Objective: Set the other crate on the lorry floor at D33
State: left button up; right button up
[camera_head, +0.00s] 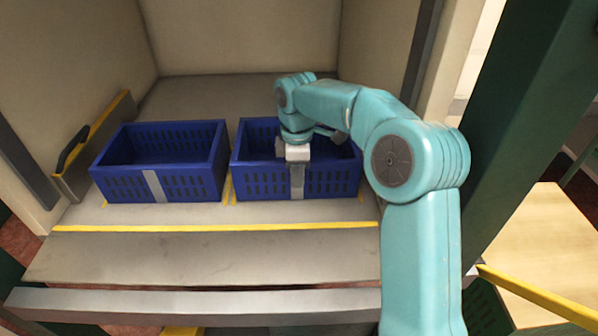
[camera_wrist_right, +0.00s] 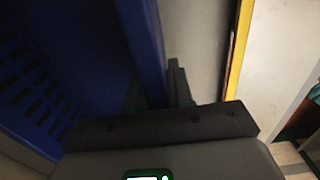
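Two blue slotted crates stand side by side on the lorry floor (camera_head: 210,216). The left crate (camera_head: 195,177) is upright and looks empty, with a grey label on its front. The right crate (camera_head: 258,182) is upright and seems to rest on the floor, with a narrow gap between the crates. My right gripper (camera_head: 298,160) points down at the middle of the right crate's front wall. In the right wrist view the blue wall (camera_wrist_right: 148,45) runs down between the dark fingers (camera_wrist_right: 158,92); whether they press on it is unclear. My left gripper is out of view.
Yellow floor marks show beside the crates, and a yellow line (camera_head: 200,228) crosses the floor in front. A board with a yellow edge and black handle (camera_head: 72,150) stands at left. A green post (camera_head: 530,110) and a wooden surface (camera_head: 545,250) are at right.

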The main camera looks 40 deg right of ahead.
jog(key=o, duration=0.5)
jog(key=shift+r, duration=0.1)
notch_tip(320, 180, up, 16)
jog(key=p, duration=0.6)
jog(key=shift+r, duration=0.1)
notch_tip(320, 180, up, 9)
jog(key=p, duration=1.1)
